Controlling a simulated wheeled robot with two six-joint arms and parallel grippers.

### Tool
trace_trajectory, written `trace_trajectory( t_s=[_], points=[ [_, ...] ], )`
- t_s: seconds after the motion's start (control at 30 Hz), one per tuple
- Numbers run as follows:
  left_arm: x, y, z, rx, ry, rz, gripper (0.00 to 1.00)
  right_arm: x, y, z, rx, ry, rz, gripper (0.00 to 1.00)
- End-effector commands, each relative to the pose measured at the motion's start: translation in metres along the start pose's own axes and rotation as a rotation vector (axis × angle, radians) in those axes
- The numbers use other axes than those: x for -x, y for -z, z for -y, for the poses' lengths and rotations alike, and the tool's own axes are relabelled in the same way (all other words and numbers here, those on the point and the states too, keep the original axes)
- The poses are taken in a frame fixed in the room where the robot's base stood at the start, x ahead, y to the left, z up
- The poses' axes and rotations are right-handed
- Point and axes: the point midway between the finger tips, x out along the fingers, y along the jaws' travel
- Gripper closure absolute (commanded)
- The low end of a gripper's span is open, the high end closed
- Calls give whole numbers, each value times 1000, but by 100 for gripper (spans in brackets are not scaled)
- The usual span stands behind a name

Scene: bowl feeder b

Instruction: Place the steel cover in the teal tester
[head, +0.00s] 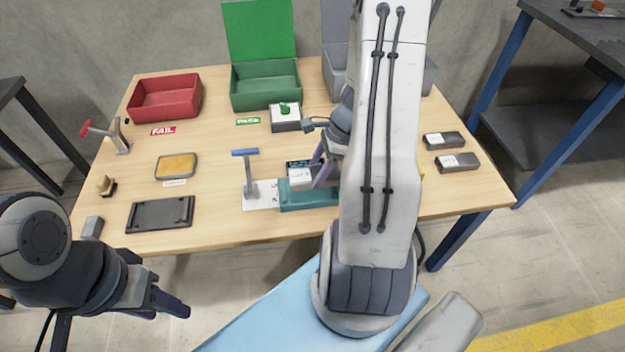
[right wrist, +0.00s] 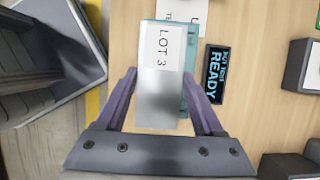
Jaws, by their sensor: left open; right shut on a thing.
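The steel cover, a grey box with a white LOT 3 label, is between the fingers of my right gripper (right wrist: 160,92) in the right wrist view (right wrist: 157,85). In the head view the cover (head: 299,179) shows at the teal tester (head: 297,202), partly hidden by my right gripper (head: 322,172) and arm. A teal edge (right wrist: 190,62) shows beside and beneath it in the wrist view. I cannot tell whether the cover touches the tester. My left gripper (head: 172,304) is open and empty, off the table's front left.
The display (right wrist: 214,72) behind the tester reads READY. A blue-handled clamp (head: 247,172) stands left of the tester. Red (head: 166,98) and green (head: 265,85) bins are at the back. Two dark labelled blocks (head: 457,162) lie at right. The front left holds a black tray (head: 160,213).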

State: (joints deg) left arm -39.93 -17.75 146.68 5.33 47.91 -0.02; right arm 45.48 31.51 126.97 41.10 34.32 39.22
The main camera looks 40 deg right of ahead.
Motion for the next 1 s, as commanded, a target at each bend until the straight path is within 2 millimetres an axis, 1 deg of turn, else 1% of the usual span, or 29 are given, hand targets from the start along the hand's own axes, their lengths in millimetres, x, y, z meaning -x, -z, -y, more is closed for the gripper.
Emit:
trace_trajectory(
  t_s=[0.03, 0.13, 0.27, 0.5, 0.77, 0.9, 0.93, 1.0],
  points=[
    [-1, 0, 0, 0, 0, 0, 50, -6, -1, 7, 1, -1, 0, 100],
    [-1, 0, 0, 0, 0, 0, 50, -11, -2, 15, 2, 0, 0, 100],
    [-4, 0, 0, 0, 0, 0, 50, -17, -1, 17, -1, 0, 1, 100],
    [-16, -1, 1, 0, 0, 0, 50, -48, 12, 16, -1, -2, 1, 100],
    [-15, -1, 1, 0, 0, 0, 50, -49, 12, 17, 2, 1, 0, 100],
    [-19, -1, 1, 0, 0, 0, 50, -53, 14, 17, 1, 0, 1, 100],
    [-18, -1, 1, 0, 0, 0, 50, -52, 14, 17, 1, 0, 0, 23],
    [-18, -1, 1, 0, 0, 0, 50, -52, 14, 17, 1, 0, 0, 1]
  ],
)
